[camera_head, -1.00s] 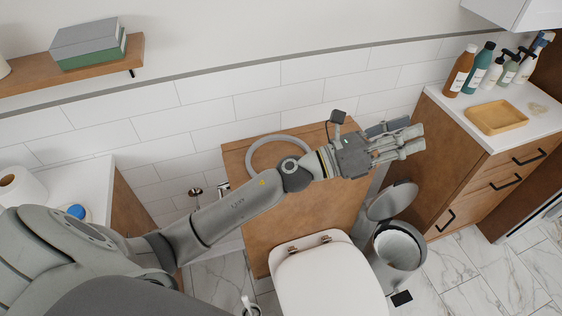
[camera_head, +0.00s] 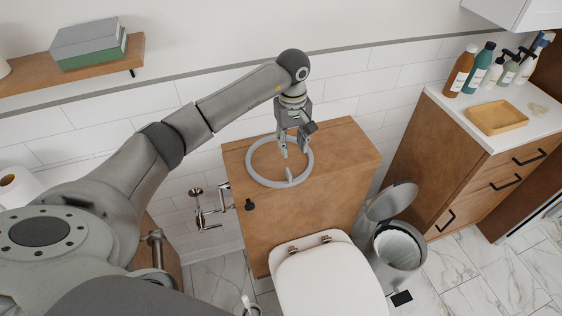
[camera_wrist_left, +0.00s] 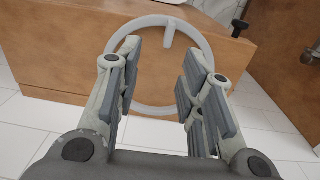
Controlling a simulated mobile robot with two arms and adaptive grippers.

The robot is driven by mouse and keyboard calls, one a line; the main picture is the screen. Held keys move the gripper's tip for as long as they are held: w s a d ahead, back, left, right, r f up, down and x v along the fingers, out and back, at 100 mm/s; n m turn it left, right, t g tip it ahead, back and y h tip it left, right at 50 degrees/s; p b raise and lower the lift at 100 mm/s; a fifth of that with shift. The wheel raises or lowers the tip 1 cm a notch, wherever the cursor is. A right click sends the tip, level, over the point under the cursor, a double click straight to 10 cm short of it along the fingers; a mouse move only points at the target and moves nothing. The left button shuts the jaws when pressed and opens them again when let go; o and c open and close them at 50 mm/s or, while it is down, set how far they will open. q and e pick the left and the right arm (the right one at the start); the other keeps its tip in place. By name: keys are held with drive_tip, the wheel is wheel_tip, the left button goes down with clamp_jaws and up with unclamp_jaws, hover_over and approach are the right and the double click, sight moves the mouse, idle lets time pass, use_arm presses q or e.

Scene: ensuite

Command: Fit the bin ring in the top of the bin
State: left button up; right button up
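The bin ring, a light grey hoop with a small upright tab (camera_head: 290,176), lies flat on the wooden cistern cabinet behind the toilet. It also shows in the left wrist view (camera_wrist_left: 205,50). My left gripper (camera_head: 293,154) points down over the ring's far part. In the left wrist view its fingers (camera_wrist_left: 160,90) are spread apart with nothing between them; the ring shows beyond them. The bin (camera_head: 400,247) stands on the floor right of the toilet, its round lid (camera_head: 392,201) raised and its top open, with a pale inside. My right gripper is not in view.
The white toilet lid (camera_head: 328,282) is in front of the cabinet (camera_head: 345,150). A wooden drawer unit (camera_head: 440,150) stands right of the bin, bearing bottles and a yellow tray (camera_head: 497,117). A wall shelf (camera_head: 75,72) is at upper left. Tiled wall is close behind the cabinet.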

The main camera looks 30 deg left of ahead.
use_arm(q)
drive_tip(key=p, duration=0.2)
hover_over(288, 171)
drive_tip(key=w, duration=0.1)
wheel_tip(288, 171, down, 5)
drive_tip(key=shift+a, duration=0.1)
drive_tip(key=shift+s+f, duration=0.15)
drive_tip(key=shift+f, duration=0.35)
drive_tip(key=f, duration=0.1)
drive_tip(key=f+p, duration=0.2)
drive_tip(key=shift+s+f, duration=0.25)
drive_tip(key=shift+s, duration=0.05)
drive_tip(key=shift+f, duration=0.55)
clamp_jaws()
